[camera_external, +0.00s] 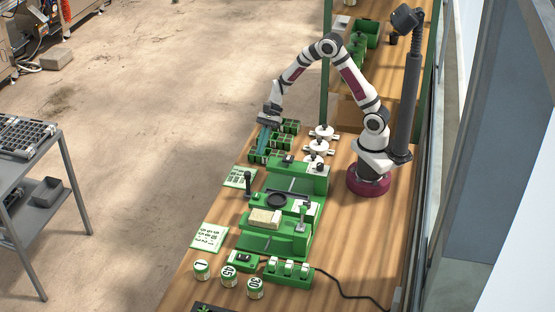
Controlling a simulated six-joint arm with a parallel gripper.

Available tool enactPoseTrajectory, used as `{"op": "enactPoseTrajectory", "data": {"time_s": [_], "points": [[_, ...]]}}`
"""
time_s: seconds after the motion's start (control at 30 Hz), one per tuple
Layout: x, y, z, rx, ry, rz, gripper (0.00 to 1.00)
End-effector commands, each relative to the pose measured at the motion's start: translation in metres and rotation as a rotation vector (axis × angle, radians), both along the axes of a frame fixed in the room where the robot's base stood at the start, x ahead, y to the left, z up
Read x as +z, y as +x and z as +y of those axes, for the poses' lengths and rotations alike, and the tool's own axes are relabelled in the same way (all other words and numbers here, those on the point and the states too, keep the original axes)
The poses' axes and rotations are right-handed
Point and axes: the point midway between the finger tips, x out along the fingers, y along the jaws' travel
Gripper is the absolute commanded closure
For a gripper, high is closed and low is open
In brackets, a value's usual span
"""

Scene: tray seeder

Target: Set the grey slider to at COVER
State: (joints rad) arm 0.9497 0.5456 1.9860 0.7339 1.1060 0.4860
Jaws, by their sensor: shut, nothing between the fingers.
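My gripper (263,147) points down over the green tray cells at the far end of the machine, its teal fingers shut with nothing visible between them. The green tray seeder (272,241) stands on the wooden bench in front of it. A small grey upright handle (303,214) stands at the machine's right side by a white plate; it may be the grey slider. My gripper is well apart from it. The COVER mark and the slider's setting are too small to read.
A black-knobbed lever (248,183) stands at the machine's left. A tan block (264,219) lies on the machine. White round valves (320,132) stand right of my gripper. Labelled cans (228,277) and a switch box (288,270) are in front. Bare bench (354,240) lies at right.

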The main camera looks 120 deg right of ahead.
Motion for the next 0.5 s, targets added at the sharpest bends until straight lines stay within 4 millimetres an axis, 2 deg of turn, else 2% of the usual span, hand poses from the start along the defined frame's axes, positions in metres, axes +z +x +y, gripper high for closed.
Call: {"op": "enactPoseTrajectory", "data": {"time_s": [0.17, 0.3, 0.5], "points": [[-0.028, 0.021, 0.017, 0.003, 0.001, 0.003, 1.0], [-0.028, 0.04, 0.03, 0.001, 0.0, 0.0, 1.0], [-0.028, 0.052, 0.038, 0.0, -0.001, 0.001, 1.0]]}}
